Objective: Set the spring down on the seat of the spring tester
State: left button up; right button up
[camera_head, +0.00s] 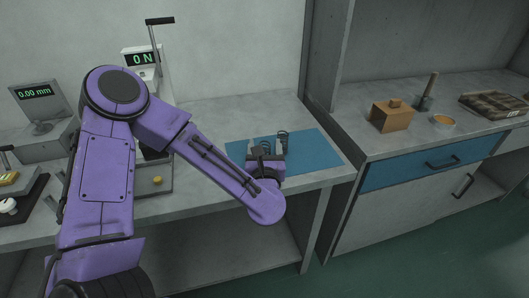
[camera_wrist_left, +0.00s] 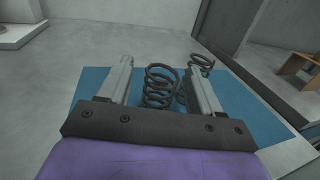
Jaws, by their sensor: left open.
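The spring tester (camera_head: 140,58) stands at the back left of the bench, with a "0 N" display and a tall column; my left arm hides much of it, including its seat. Dark coil springs stand on the blue mat (camera_head: 312,150). One spring (camera_wrist_left: 160,86) is between the open fingers of my left gripper (camera_wrist_left: 162,85), with visible gaps at its sides. Another spring (camera_wrist_left: 201,62) shows farther back, partly behind the right finger. In the head view my left gripper (camera_head: 267,147) is low over the mat. My right gripper is out of view.
A gauge with a "0.00 mm" display (camera_head: 36,93) stands at the far left. The bench behind the mat is clear.

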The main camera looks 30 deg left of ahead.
pick_arm(q)
jog(key=c, duration=1.1)
jog(key=shift+r, duration=0.1)
